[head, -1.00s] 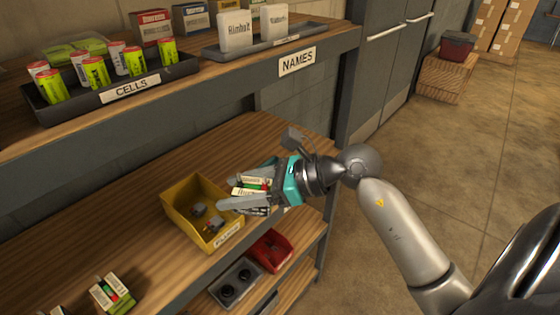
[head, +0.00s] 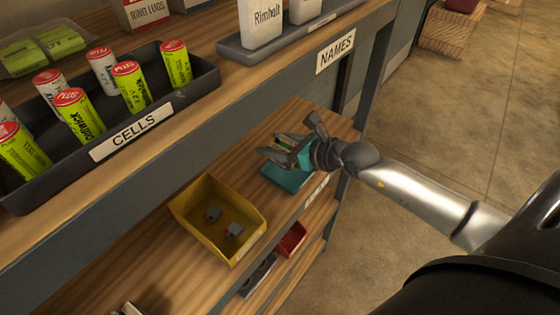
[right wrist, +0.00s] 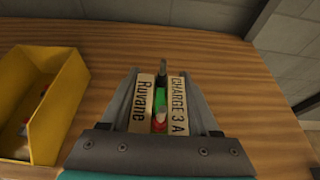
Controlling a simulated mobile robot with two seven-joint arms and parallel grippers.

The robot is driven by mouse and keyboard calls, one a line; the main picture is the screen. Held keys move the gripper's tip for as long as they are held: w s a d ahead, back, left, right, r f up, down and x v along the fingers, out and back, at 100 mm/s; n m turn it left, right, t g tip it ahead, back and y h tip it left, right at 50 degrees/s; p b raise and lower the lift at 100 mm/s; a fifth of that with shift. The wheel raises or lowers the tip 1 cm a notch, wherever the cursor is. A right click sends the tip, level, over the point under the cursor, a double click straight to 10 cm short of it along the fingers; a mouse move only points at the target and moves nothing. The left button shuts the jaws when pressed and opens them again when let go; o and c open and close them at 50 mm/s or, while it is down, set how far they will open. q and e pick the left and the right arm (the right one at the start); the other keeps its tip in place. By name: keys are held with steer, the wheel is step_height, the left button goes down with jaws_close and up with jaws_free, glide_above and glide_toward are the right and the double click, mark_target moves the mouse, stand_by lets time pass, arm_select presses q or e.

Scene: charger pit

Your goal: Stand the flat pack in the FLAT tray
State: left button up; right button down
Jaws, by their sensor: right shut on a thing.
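My right gripper (head: 278,147) is shut on the flat pack, a small pack with white sides and a green and red strip. In the right wrist view the pack (right wrist: 145,108) sits between the fingers, with "Ruvane" and "CHARGE 3 A" readable. In the head view the fingers hide most of it. A teal tray (head: 284,181) lies on the lower wooden shelf, just below the gripper and partly hidden by it. The label on its front is too small to read, so I cannot tell whether it says FLAT.
A yellow bin (head: 184,211) with small grey pieces stands left of the teal tray. The CELLS tray (head: 205,90) and NAMES tray (head: 232,52) are on the upper shelf, whose edge overhangs. A red bin (head: 291,239) is below. Bare wood lies behind the yellow bin.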

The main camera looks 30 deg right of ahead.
mark_target(275, 170)
step_height(275, 170, down, 2)
step_height(275, 170, down, 3)
steer(key=shift+w+f+b, duration=0.1)
steer(key=shift+b, duration=0.9)
steer(key=shift+f, duration=0.15)
steer(key=shift+f, duration=0.15)
steer(key=shift+c, duration=0.6)
jaws_free()
steer(key=shift+f, duration=0.1)
